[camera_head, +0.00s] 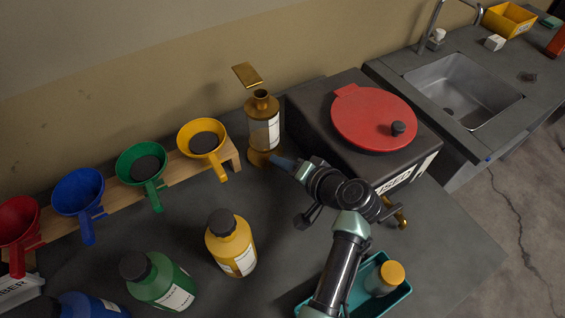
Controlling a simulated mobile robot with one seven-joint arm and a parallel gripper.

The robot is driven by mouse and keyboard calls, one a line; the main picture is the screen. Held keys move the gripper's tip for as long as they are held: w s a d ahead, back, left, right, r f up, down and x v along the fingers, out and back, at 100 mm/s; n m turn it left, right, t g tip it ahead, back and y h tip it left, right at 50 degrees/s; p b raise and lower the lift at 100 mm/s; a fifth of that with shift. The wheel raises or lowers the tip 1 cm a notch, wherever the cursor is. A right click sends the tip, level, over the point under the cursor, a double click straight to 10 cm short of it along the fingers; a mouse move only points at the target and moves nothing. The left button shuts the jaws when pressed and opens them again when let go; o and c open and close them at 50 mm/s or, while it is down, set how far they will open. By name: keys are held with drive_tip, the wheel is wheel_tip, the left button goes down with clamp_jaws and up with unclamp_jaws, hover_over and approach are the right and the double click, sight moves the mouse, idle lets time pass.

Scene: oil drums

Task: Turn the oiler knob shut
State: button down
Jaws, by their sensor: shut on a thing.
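The oiler (264,132) stands upright on the dark bench against the wall. It has a brass top and base, a clear middle with a white label, and a brass lid (247,75) tipped open above its neck. My gripper (277,160) reaches in from the right to the low right side of the oiler, at its brass base. Its fingers are closed there on the oiler knob, which the fingers hide. I cannot tell the knob's angle.
A black box with a red round lid (374,118) stands right of the oiler, close to my arm. Colored funnels (203,140) sit in a wooden rack to the left. Bottles (231,243) stand in front. A teal tray (398,299) holds a yellow-capped jar.

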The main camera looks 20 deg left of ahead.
idle(0.3)
drive_tip(key=c, duration=0.7)
unclamp_jaws()
drive_tip(key=v, duration=1.3)
drive_tip(key=shift+b, duration=0.4)
drive_tip(key=shift+w+f, duration=0.1)
